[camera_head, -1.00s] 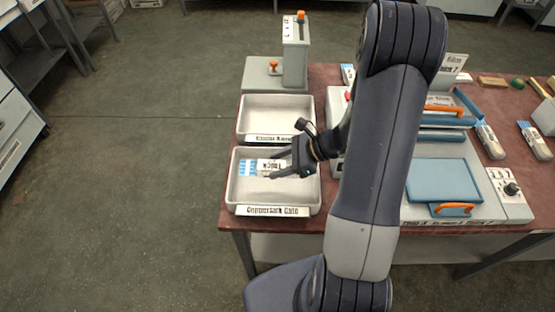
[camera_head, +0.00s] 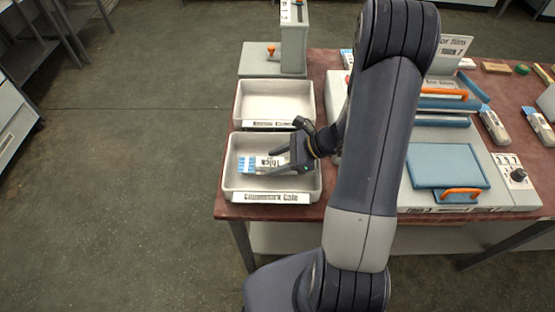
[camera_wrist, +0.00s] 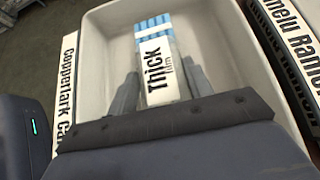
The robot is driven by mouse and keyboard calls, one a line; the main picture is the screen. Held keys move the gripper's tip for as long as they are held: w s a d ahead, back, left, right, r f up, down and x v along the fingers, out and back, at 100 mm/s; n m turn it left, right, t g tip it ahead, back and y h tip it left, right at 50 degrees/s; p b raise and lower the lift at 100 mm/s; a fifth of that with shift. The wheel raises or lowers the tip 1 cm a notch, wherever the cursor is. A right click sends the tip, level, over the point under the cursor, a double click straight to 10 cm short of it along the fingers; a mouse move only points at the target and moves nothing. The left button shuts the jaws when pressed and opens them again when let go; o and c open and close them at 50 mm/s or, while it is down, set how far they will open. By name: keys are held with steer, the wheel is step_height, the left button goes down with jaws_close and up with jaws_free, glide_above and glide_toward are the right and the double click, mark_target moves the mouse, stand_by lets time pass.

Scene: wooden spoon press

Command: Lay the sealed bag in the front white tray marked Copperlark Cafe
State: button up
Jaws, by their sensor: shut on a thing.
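The front white tray (camera_head: 229,183), marked Copperlark Cafe, is below and around the bag. The tray wall also shows in the wrist view (camera_wrist: 222,45). The bag is within the tray's outline, low over its floor; I cannot tell whether it touches the floor.
A second white tray (camera_head: 240,104) stands just behind the front one. A grey post device (camera_head: 293,40) stands at the back left of the red table. To the right are a blue-plated machine (camera_head: 445,165) with orange handles and more bags (camera_head: 494,125).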

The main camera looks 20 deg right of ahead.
steer(key=shift+f+b, duration=0.5)
steer(key=shift+f, duration=0.1)
steer(key=o, duration=1.1)
steer(key=v, duration=1.1)
steer(key=shift+a+f, duration=0.15)
steer(key=x, duration=1)
steer(key=shift+w+a+f, duration=0.1)
steer(key=shift+a, duration=0.15)
steer(key=shift+r+p, duration=0.35)
